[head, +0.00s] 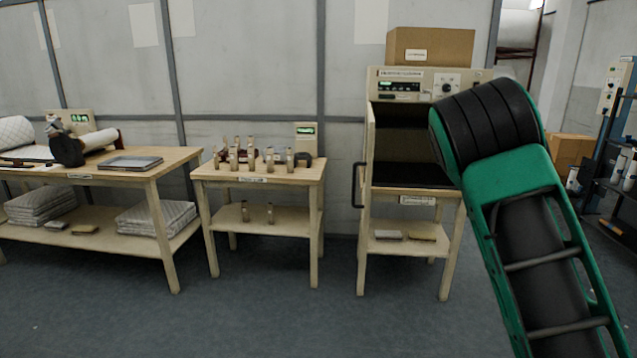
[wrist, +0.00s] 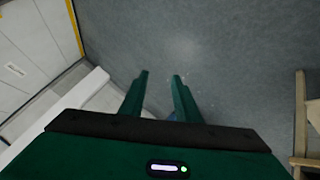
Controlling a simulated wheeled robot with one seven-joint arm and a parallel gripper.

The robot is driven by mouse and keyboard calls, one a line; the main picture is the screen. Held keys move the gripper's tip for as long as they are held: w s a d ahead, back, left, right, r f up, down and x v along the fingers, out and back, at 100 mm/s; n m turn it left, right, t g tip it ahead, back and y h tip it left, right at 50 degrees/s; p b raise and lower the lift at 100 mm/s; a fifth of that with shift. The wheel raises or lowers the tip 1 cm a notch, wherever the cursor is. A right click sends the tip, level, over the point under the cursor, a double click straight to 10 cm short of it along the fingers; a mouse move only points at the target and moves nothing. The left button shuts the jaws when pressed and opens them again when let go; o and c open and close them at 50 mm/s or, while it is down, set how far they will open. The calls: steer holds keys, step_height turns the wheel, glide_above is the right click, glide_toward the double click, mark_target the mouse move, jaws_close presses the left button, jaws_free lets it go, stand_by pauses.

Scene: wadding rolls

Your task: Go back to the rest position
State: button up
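My gripper (wrist: 160,75) shows in the wrist view as two green fingers standing apart, with nothing between them but grey floor beyond. It is open and empty. In the head view my green and black arm rises on the right side, in front of the right part of the cabinet; the gripper itself is not visible there. The open cabinet (head: 415,190) has black shelves and a control panel on top, and stands on wooden legs at centre right.
A small wooden table (head: 225,174) holds several small upright pieces. A longer bench (head: 125,175) at left carries a roll (head: 98,141) and a grey flat stack (head: 131,163). A cardboard box (head: 430,46) sits on the cabinet. The floor (head: 250,325) in front is clear.

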steer(key=s+d+f+n+y, duration=0.1)
steer(key=s+f+y, duration=0.15)
steer(key=s, duration=0.55)
steer(key=s+d+f+n+y, duration=0.1)
steer(key=s+n+y, duration=0.15)
steer(key=s, duration=0.65)
steer(key=s+a+f+n+t+y, duration=0.1)
steer(key=s+a+f+n, duration=0.1)
steer(key=s+a, duration=0.5)
steer(key=s+a+f+n+t+y, duration=0.2)
steer(key=s+a, duration=0.4)
steer(key=s, duration=0.7)
steer(key=shift+s+a+f, duration=0.2)
steer(key=shift+a+f, duration=0.2)
steer(key=shift+f, duration=0.35)
